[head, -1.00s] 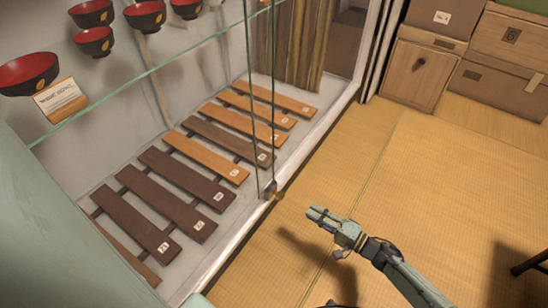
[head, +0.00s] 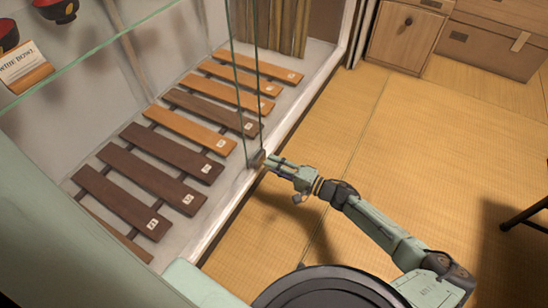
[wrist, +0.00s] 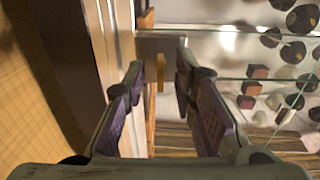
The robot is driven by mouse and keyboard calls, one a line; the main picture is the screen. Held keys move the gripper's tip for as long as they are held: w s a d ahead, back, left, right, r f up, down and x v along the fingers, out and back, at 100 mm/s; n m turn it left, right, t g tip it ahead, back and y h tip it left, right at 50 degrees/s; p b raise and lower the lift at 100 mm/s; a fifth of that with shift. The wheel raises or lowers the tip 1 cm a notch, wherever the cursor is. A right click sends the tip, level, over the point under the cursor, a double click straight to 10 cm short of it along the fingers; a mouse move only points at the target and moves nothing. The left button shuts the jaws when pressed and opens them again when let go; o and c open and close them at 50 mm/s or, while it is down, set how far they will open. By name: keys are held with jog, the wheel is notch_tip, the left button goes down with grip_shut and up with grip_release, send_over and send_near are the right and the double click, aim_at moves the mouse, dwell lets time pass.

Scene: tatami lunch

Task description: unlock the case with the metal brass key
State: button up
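The glass display case (head: 190,60) fills the left of the head view, with its lock (head: 257,158) at the lower front edge of the glass doors. My gripper (head: 274,164) is at the lock in the head view and hides the key there. In the wrist view my gripper (wrist: 160,75) is open, with one finger on each side of the brass key (wrist: 160,72). The key stands upright in the picture against the grey metal lock (wrist: 165,45). A gap shows between the key and each finger.
Wooden slats with number tags (head: 170,150) lie inside the case, and dark bowls (head: 57,9) stand on its glass shelf. Wooden cabinets (head: 405,35) stand at the back right. The tatami floor (head: 430,130) right of the case is mostly clear.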

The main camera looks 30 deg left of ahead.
grip_shut()
dwell(0.3)
dwell(0.3)
